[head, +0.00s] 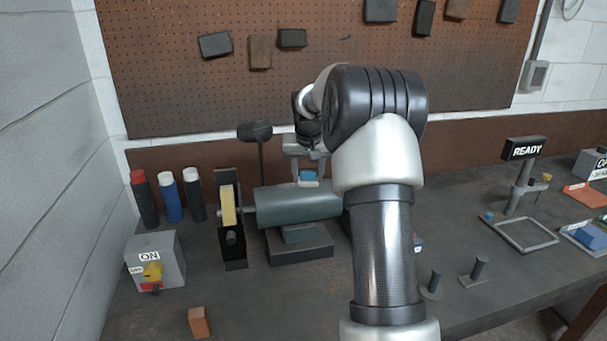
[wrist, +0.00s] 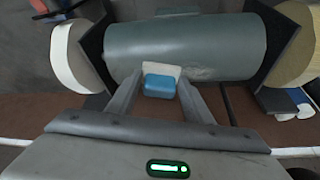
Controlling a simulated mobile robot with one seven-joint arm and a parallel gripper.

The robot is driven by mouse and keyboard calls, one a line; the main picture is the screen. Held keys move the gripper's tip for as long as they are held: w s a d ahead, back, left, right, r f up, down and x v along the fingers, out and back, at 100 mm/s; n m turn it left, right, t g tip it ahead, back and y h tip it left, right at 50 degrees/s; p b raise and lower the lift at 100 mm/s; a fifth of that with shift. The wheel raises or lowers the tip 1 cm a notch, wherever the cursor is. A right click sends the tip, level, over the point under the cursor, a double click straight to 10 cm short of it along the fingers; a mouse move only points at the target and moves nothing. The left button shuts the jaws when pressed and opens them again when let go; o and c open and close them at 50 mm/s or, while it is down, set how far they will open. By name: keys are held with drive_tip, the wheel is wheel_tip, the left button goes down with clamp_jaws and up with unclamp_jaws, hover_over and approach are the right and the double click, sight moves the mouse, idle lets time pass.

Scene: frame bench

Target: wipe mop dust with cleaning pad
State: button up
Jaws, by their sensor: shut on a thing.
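My gripper (head: 305,158) is shut on the cleaning pad (head: 309,175), a small blue block with a pale layer. In the wrist view the pad (wrist: 159,86) sits between the two fingers, its pale edge at the green motor body (wrist: 188,48). I cannot tell whether it touches the body. A faint pale smudge (wrist: 197,73) shows on the body beside the pad; I cannot tell whether it is dust. In the head view the motor body (head: 300,204) lies below the pad, partly hidden by my arm. A yellowish wheel (head: 228,208) stands at its left end.
A dark lamp-like post (head: 256,133) rises behind the motor. Several bottles (head: 170,197), a switch box (head: 155,262) marked ON and a brown block (head: 199,322) are on the left. Upright pegs (head: 478,269) and a frame stand (head: 524,233) are on the right.

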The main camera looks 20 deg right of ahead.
drive_tip(key=shift+s+d+p, duration=0.2)
drive_tip(key=shift+d, duration=0.5)
drive_tip(key=shift+s+d+p, duration=0.15)
drive_tip(key=shift+d, duration=0.55)
drive_tip(key=shift+w+a+r, duration=0.1)
drive_tip(key=shift+w+a, duration=0.1)
drive_tip(key=shift+a, duration=0.65)
drive_tip(key=shift+w+a, duration=0.2)
drive_tip(key=shift+a, duration=0.6)
drive_tip(key=shift+w+a+f+b, duration=0.15)
drive_tip(key=shift+a+b, duration=0.1)
drive_tip(key=shift+a, duration=0.65)
drive_tip(key=shift+w+a+f+b, duration=0.1)
drive_tip(key=shift+w+a+b, duration=0.1)
drive_tip(key=shift+a, duration=0.65)
drive_tip(key=shift+w+a+r, duration=0.1)
drive_tip(key=shift+w+a, duration=0.1)
drive_tip(key=shift+a, duration=0.75)
drive_tip(key=shift+w+a+r, duration=0.1)
drive_tip(key=shift+w+a, duration=0.05)
drive_tip(key=shift+a, duration=0.75)
drive_tip(key=shift+w+a, duration=0.2)
drive_tip(key=shift+a, duration=0.75)
wheel_tip(320, 180, up, 5)
drive_tip(key=p, duration=0.3)
drive_tip(key=shift+f, duration=0.15)
drive_tip(key=shift+r, duration=0.7)
